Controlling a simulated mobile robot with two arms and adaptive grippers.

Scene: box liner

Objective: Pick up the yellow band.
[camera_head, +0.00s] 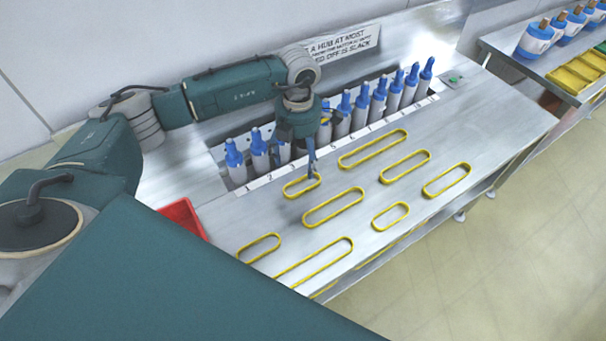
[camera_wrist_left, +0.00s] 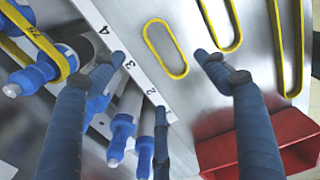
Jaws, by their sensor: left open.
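Several yellow bands lie flat on the steel table as long loops of different lengths. A short yellow band (camera_head: 304,193) lies directly under my left gripper (camera_head: 311,170) in the head view. In the left wrist view this yellow band (camera_wrist_left: 178,45) lies between the two blue fingertips of my left gripper (camera_wrist_left: 159,57), which is open and empty. The fingers appear apart from the band; the height of the tips above the table is hard to tell. The gripper partly hides the band in the head view. My right gripper is not in view.
A row of blue-topped bottles (camera_head: 362,108) stands behind a numbered strip (camera_head: 262,181). One bottle has a yellow band (camera_wrist_left: 38,40) around it. A red bin (camera_head: 184,214) is at the table's left. A side table (camera_head: 560,92) holds more bottles and yellow items.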

